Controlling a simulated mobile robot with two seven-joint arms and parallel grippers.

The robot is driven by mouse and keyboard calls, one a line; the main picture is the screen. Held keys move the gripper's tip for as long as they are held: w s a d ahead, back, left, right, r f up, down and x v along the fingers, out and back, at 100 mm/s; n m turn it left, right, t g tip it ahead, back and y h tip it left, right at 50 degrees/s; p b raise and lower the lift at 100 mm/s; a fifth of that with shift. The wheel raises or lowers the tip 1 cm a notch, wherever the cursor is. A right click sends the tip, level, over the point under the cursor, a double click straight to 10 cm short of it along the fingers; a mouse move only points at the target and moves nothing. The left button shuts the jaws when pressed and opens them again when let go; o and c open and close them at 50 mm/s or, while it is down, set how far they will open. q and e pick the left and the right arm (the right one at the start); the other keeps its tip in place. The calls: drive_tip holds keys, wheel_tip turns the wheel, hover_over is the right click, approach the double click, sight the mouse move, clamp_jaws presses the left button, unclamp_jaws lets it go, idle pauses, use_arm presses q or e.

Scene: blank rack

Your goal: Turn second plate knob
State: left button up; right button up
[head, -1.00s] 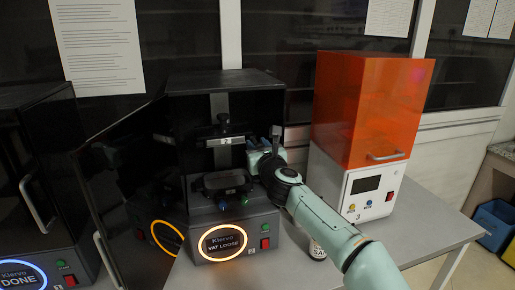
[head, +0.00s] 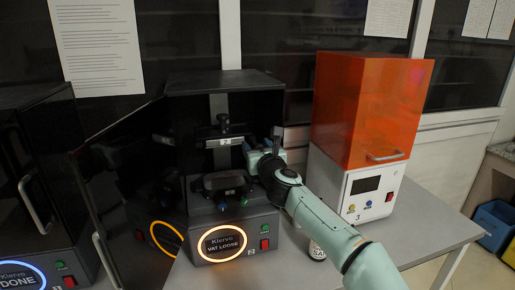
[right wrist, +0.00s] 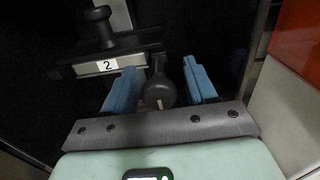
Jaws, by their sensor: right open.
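The second printer (head: 222,238) is the black, open-fronted one in the middle, its ring screen reading "VAT LOOSE". Inside is the build plate with a white "2" label (head: 225,141) and a black upright knob (head: 223,119) on top; this knob also shows in the right wrist view (right wrist: 98,16). A round dark knob with a white mark (right wrist: 160,96) is beside the plate in the right wrist view. My right gripper (head: 262,140) is open at the plate's right side. Its blue fingers (right wrist: 161,85) are on either side of the round knob; contact is not clear. My left gripper is not in view.
The vat (head: 228,183) is below the plate. The orange-hooded printer (head: 365,110) stands close on the right, and another black printer (head: 30,200) on the left. A bottle (head: 317,250) stands below my right arm. Grey table (head: 430,232) is bare at the right.

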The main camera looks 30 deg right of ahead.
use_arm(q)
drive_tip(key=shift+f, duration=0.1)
use_arm(e)
drive_tip(key=shift+s, duration=0.1)
drive_tip(key=shift+s, duration=0.25)
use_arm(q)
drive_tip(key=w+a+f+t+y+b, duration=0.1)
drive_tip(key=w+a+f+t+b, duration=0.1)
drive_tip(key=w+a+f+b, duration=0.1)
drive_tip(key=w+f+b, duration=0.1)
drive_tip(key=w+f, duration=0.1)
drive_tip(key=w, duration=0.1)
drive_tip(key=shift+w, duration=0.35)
use_arm(e)
drive_tip(key=v, duration=1.2)
drive_tip(key=shift+s, duration=0.35)
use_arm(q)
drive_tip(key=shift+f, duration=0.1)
use_arm(e)
drive_tip(key=shift+a, duration=0.1)
